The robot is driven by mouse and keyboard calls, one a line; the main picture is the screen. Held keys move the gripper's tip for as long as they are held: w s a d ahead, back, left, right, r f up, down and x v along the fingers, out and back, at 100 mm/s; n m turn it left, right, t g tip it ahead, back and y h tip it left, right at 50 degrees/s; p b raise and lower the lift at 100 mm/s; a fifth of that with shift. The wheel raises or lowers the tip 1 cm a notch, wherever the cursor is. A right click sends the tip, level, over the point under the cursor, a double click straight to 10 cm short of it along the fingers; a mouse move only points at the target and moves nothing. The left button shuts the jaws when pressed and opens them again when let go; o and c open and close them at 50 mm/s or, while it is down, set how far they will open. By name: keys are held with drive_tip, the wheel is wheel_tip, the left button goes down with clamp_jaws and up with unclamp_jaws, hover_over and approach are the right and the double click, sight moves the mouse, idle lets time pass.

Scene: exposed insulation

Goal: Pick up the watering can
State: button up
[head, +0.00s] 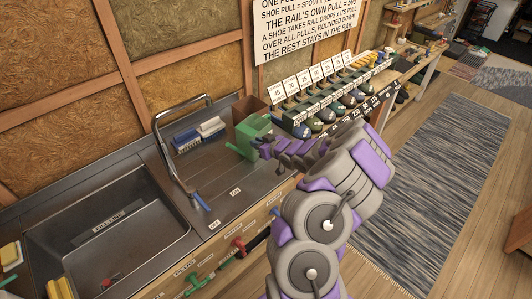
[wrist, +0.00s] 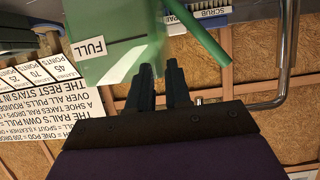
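The green watering can (head: 248,138) stands at the right end of the metal counter, by the sink. My gripper (head: 262,148) is right beside it, on its right side, and partly overlaps it in the head view. In the wrist view the can's green body (wrist: 112,45) fills the upper middle, with a line and a "FULL" label, and its spout (wrist: 207,38) slants off to the right. My two dark fingers (wrist: 160,68) point at the can with a narrow gap between them. I see nothing held between them. The can's handle is not clear.
A tall tap (head: 172,145) and the sink basin (head: 105,225) are to the left. Scrub brushes (head: 200,133) lie behind the tap. A brown box (head: 252,120) stands close behind the can. A rack of shoes with number cards (head: 318,100) is to the right.

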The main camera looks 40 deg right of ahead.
drive_tip(key=o, duration=1.1)
drive_tip(key=shift+c, duration=0.2)
drive_tip(key=shift+s, duration=0.1)
